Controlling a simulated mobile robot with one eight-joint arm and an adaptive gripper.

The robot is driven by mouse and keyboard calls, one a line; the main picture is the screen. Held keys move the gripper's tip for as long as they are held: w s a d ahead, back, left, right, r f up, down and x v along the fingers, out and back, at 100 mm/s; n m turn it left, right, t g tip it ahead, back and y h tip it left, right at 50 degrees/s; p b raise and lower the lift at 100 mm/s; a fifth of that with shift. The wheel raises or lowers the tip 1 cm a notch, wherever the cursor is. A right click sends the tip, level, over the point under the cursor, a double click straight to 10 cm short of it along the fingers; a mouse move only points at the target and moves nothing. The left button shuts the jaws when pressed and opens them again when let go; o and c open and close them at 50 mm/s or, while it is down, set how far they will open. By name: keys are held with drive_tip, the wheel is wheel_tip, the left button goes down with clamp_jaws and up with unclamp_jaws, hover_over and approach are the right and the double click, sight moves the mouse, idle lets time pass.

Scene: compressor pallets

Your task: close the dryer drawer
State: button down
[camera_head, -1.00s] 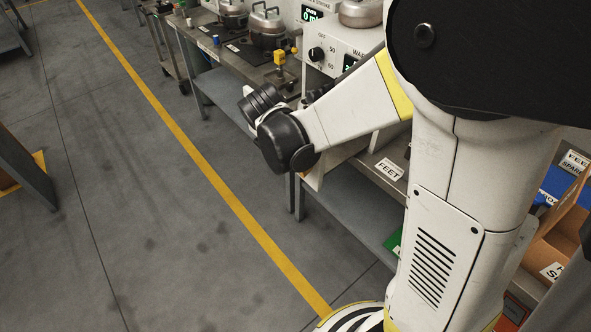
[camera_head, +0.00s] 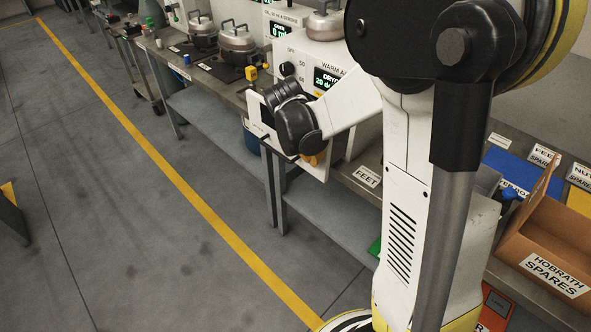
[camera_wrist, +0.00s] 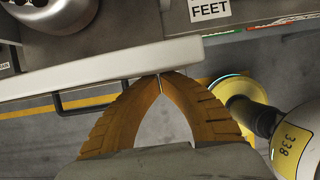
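The dryer (camera_head: 318,57) is the white machine on the bench, with a knob and a lit green display. Its drawer stands pulled out, and the white drawer front (camera_head: 256,117) juts past the bench edge, partly hidden by my wrist. In the wrist view the drawer front (camera_wrist: 110,65) is a pale bar seen from above, with a dark handle (camera_wrist: 90,97) on its outer side. My gripper (camera_wrist: 160,82) has its orange fingers together at the tips, with nothing between them. The tips are at the outer face of the drawer front, right of the handle; contact is unclear.
Metal pots (camera_head: 238,42) stand on the bench left of the dryer. A FEET label (camera_head: 367,176) marks the bench edge to the right. A cardboard spares box (camera_head: 550,235) is at the far right. The floor (camera_head: 130,220) in front of the bench is clear.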

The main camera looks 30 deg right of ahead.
drive_tip(key=d, duration=0.1)
drive_tip(key=w+d, duration=0.1)
drive_tip(key=d, duration=0.3)
drive_tip(key=shift+w+d, duration=0.2)
drive_tip(key=shift+w, duration=0.2)
